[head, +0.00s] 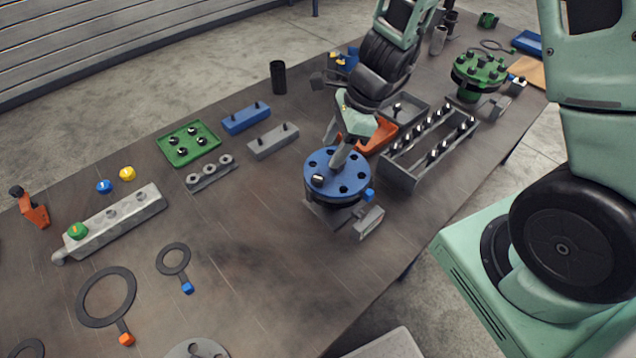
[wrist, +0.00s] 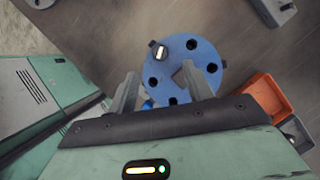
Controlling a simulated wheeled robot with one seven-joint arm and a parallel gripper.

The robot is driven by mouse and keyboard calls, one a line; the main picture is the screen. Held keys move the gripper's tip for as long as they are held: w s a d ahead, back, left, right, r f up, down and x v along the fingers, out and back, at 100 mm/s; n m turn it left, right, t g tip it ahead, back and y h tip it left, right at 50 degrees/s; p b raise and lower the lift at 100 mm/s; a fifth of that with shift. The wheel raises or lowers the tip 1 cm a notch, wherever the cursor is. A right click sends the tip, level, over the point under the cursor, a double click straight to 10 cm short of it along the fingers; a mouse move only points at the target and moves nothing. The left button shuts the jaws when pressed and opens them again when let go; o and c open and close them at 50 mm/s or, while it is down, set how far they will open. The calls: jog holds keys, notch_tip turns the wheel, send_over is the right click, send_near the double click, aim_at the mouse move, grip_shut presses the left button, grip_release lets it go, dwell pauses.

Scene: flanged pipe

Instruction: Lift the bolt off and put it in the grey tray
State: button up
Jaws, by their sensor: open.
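The blue flange (head: 350,165) stands on its dark pipe base on the table, with a ring of dark holes. One bolt (head: 317,180) with a dark, light-marked head sits in it at the near left; it shows in the wrist view (wrist: 160,50) near the flange's upper left edge. My gripper (head: 341,152) is over the flange. In the wrist view its fingers (wrist: 160,78) are spread apart with nothing between them, and the bolt lies beyond the fingertips. The grey tray (head: 425,104) is behind the orange tray; a grey corner (wrist: 298,132) shows in the wrist view.
An orange tray (head: 384,133) is just right of my gripper. A grey rack (head: 402,177) with several bolts stands to its right. A green flange (head: 480,70) is at the back right. A green tray (head: 205,149) and blue block (head: 240,121) lie left.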

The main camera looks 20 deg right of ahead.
aim_at(317, 177)
jog(key=x, duration=0.3)
jog(key=shift+a+f, duration=0.1)
jog(key=shift+f, duration=0.1)
jog(key=shift+b+x, duration=0.6)
jog(key=shift+x, duration=2.05)
grip_shut()
